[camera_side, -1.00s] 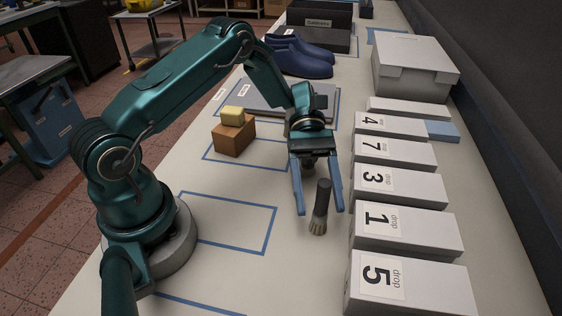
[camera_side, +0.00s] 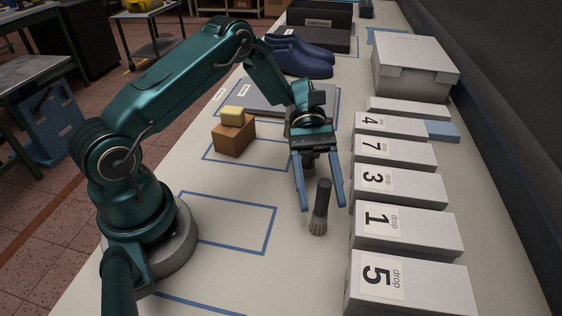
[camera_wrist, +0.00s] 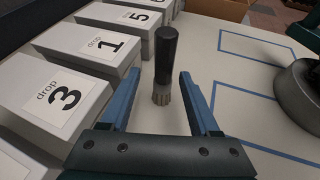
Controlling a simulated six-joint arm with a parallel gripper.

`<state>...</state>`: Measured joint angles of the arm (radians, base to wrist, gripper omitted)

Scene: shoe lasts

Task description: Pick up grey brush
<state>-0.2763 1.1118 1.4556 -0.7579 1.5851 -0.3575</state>
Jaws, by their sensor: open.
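The grey brush (camera_side: 321,205) stands upright on the table, with a dark grey handle on top and pale bristles at the bottom. In the wrist view the brush (camera_wrist: 165,60) stands ahead of my gripper, between the lines of the two fingers. My gripper (camera_side: 324,208) is open, its two blue fingers apart and pointing down toward the brush. In the wrist view my gripper (camera_wrist: 160,78) shows nothing held. The brush appears just beyond or level with the fingertips; I cannot tell whether it touches either finger.
White numbered drop boxes (camera_side: 405,232) stand in a row close to the right of my gripper. A brown block (camera_side: 233,138) with a yellow block (camera_side: 232,116) on it sits to the left. Blue shoe lasts (camera_side: 300,58) and a white box (camera_side: 413,68) are farther back. Table left of the brush is clear.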

